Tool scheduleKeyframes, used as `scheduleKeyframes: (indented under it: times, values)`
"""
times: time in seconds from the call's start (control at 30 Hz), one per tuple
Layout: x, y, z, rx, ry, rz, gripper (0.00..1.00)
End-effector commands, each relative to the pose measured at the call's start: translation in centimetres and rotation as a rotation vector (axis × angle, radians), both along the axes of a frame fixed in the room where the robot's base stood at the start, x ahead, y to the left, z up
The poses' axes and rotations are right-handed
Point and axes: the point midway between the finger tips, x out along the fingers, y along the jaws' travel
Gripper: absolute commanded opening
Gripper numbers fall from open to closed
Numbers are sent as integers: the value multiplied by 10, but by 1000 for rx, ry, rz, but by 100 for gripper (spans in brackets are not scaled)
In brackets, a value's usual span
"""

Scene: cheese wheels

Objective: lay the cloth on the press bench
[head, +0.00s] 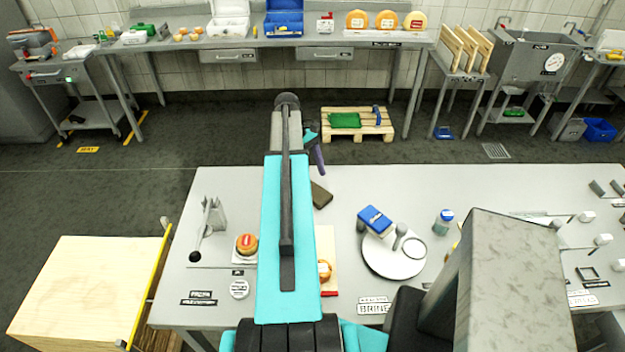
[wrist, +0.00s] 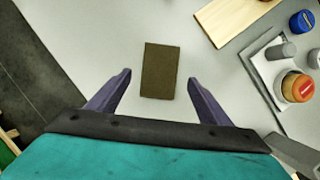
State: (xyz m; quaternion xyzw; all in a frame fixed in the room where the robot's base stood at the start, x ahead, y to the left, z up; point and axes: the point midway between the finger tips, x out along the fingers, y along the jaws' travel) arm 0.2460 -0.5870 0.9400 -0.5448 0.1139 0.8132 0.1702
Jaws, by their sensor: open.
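A dark olive-brown rectangle (head: 321,194), which looks like the folded cloth, lies flat near the far edge of the grey table (head: 350,190). In the wrist view the cloth (wrist: 160,70) lies ahead of and between my fingers, apart from both. My gripper (wrist: 160,77) is open and empty, with purple fingers pointing toward the cloth. In the head view my gripper (head: 316,152) is partly hidden by my arm, beyond the table's far edge. Which surface is the press bench, I cannot tell for sure; a metal lever device (head: 209,217) stands at the table's left.
A pallet (head: 372,126) is on the floor behind. Table surface around the cloth is clear.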

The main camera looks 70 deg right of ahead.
Motion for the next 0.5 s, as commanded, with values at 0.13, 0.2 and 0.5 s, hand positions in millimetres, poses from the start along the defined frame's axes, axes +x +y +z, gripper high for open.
scheduleKeyframes:
  times: [0.13, 0.2, 0.5]
  values:
    - [6, -4, 20, 0, 0, -1, 73]
    - [9, -5, 28, 0, 0, -1, 73]
    - [20, -10, 55, -1, -1, -1, 73]
